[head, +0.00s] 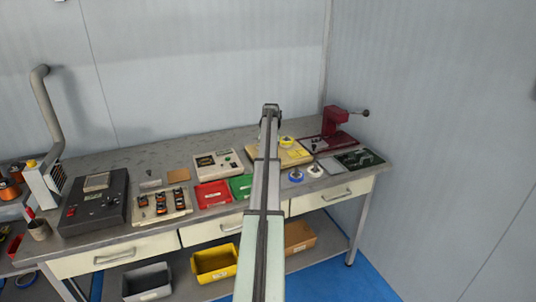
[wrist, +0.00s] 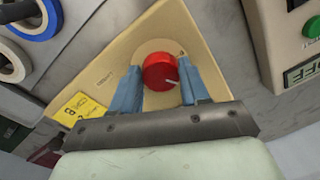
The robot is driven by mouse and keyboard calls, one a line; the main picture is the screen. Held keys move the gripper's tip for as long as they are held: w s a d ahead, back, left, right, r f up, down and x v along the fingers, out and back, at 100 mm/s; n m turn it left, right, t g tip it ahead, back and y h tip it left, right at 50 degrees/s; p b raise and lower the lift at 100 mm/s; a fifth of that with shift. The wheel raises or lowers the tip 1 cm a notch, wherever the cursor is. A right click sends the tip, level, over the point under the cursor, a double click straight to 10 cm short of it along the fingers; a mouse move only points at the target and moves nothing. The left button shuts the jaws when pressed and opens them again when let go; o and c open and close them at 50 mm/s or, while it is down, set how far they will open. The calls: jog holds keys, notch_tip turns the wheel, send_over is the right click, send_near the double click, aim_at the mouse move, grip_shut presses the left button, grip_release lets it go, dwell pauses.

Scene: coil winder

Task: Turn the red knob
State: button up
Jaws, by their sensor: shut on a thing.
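The red knob (wrist: 158,72) sits on a round base on a tan panel (wrist: 200,35) in the wrist view. Its white pointer mark faces the lower right of that picture. My gripper (wrist: 161,66) has one blue finger on each side of the knob and is shut on it. In the head view, the tan panel (head: 302,155) lies on the bench partly behind my arm. The knob and my fingertips are hidden there.
On the bench, a cream meter box (head: 218,160), red tray (head: 212,196) and green tray (head: 238,187) are left of my arm. Tape rolls (head: 296,176) and a red hand press (head: 335,125) are right. The wall rises close behind.

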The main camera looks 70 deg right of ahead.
jog(key=c, duration=0.4)
jog(key=shift+c, duration=0.2)
jog(key=shift+n, duration=0.3)
jog(key=n, duration=0.5)
jog(key=shift+d, duration=0.1)
jog(key=n, duration=0.6)
jog(key=shift+d, duration=0.1)
jog(key=shift+n, duration=0.3)
jog(key=o, duration=1.1)
jog(key=shift+c, duration=0.2)
jog(key=shift+r, duration=0.1)
